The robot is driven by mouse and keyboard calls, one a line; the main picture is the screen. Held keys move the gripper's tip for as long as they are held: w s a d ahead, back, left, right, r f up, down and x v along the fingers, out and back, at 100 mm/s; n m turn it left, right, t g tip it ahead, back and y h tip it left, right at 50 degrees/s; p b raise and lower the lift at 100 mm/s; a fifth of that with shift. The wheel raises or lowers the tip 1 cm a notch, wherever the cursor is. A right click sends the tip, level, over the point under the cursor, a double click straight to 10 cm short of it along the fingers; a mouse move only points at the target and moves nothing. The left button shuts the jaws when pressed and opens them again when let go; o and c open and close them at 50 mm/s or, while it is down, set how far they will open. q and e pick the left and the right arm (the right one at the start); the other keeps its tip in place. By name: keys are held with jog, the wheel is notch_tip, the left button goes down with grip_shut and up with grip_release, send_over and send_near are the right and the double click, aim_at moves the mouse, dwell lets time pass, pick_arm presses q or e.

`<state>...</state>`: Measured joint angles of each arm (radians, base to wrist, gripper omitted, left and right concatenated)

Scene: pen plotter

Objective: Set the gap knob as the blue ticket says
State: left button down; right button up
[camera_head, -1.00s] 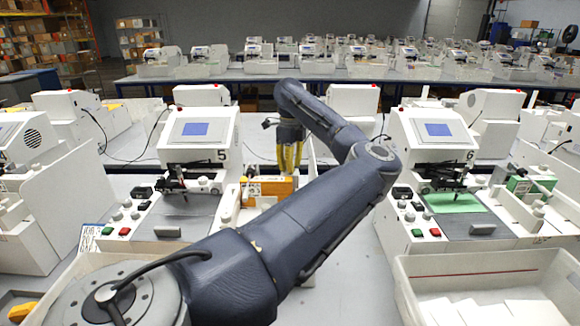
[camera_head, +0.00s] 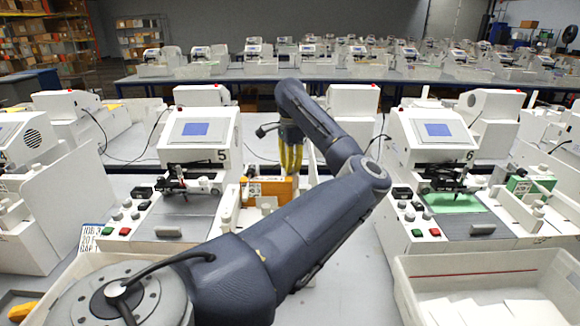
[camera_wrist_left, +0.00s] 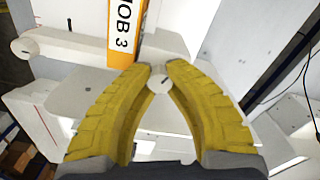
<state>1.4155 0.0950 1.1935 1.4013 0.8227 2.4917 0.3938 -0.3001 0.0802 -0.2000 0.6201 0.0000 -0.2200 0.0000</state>
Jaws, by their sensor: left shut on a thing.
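My left gripper (camera_head: 291,168), with yellow fingers, points down behind the orange block (camera_head: 272,188) on the right of machine 5 (camera_head: 197,143). In the left wrist view its fingertips (camera_wrist_left: 160,70) are shut on a small round white knob (camera_wrist_left: 160,84) with a dark pointer mark. The orange block (camera_wrist_left: 124,28) shows a white label reading "JOB 3". A blue-edged ticket (camera_head: 88,238) leans at the left of machine 5, its lower lines too small to read surely.
Machine 6 (camera_head: 432,137) stands to the right, with a green sheet (camera_head: 453,203) on its bed. A white bin (camera_head: 492,262) with white cards is at the front right. A white wall (camera_wrist_left: 235,45) rises close to the right of the fingers.

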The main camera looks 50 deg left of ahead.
pick_arm(q)
jog(key=shift+w+d+n, duration=0.1)
jog(key=shift+w+n, duration=0.05)
jog(key=shift+n, duration=0.45)
jog(key=c, duration=1.1)
grip_release()
jog(key=shift+c, duration=0.2)
notch_tip(320, 180, up, 12)
